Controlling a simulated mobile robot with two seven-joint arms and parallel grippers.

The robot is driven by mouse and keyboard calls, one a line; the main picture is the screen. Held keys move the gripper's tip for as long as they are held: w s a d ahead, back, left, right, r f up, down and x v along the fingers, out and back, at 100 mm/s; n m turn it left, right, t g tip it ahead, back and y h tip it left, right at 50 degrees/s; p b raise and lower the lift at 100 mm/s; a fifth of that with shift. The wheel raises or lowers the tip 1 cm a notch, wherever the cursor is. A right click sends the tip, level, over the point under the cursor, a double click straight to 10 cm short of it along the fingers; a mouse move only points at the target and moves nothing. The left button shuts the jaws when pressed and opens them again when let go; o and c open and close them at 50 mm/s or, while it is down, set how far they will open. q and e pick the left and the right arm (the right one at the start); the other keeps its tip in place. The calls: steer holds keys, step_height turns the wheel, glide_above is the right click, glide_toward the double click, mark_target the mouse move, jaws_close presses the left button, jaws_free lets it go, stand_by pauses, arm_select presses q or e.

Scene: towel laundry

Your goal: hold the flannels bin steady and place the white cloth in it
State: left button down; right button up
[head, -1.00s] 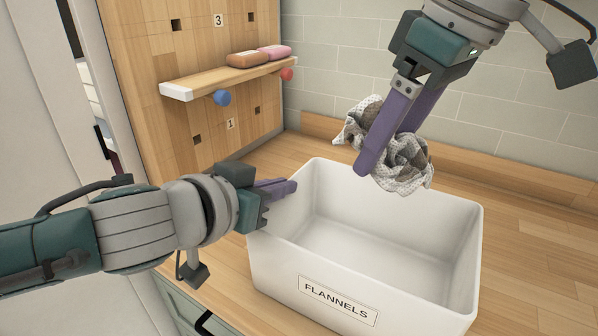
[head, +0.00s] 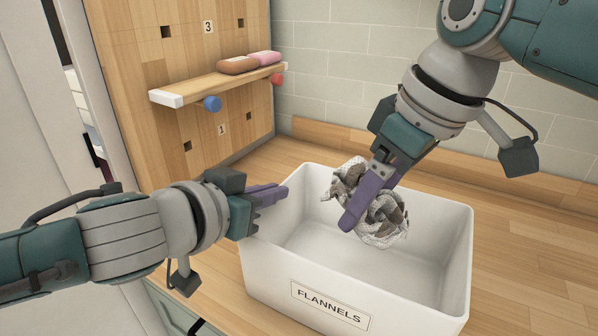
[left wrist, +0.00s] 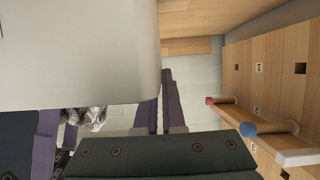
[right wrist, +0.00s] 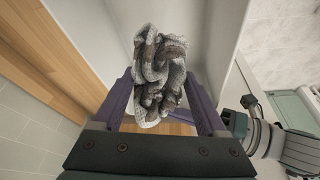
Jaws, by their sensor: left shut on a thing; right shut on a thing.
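The white flannels bin (head: 330,311) stands on the wooden counter with its label facing me, and it is empty inside as far as I can see. My left gripper (head: 270,192) is shut on the bin's left wall near the rim; the wall also shows large in the left wrist view (left wrist: 80,60). My right gripper (head: 362,205) is shut on the crumpled white cloth (head: 385,222), which has grey-brown patches. The cloth hangs over the bin's opening, around rim height. In the right wrist view the cloth (right wrist: 158,75) bulges out between the fingers.
A wooden pegboard with a shelf (head: 215,84) stands at the back left. The shelf holds a brown roll (head: 237,66) and a pink roll (head: 264,58), with blue and red pegs below. A tiled wall closes the back. The counter right of the bin is clear.

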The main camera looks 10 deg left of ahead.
mark_target(368, 222)
steer(key=shift+f, duration=1.9)
steer(key=o, duration=1.3)
steer(key=shift+c, duration=0.2)
steer(key=shift+r, duration=0.15)
steer(key=v, duration=1.1)
steer(key=shift+d+r, duration=0.15)
steer(key=shift+r, duration=0.25)
arm_select(q)
steer(key=c, duration=0.9)
jaws_free()
steer(key=shift+c, duration=0.2)
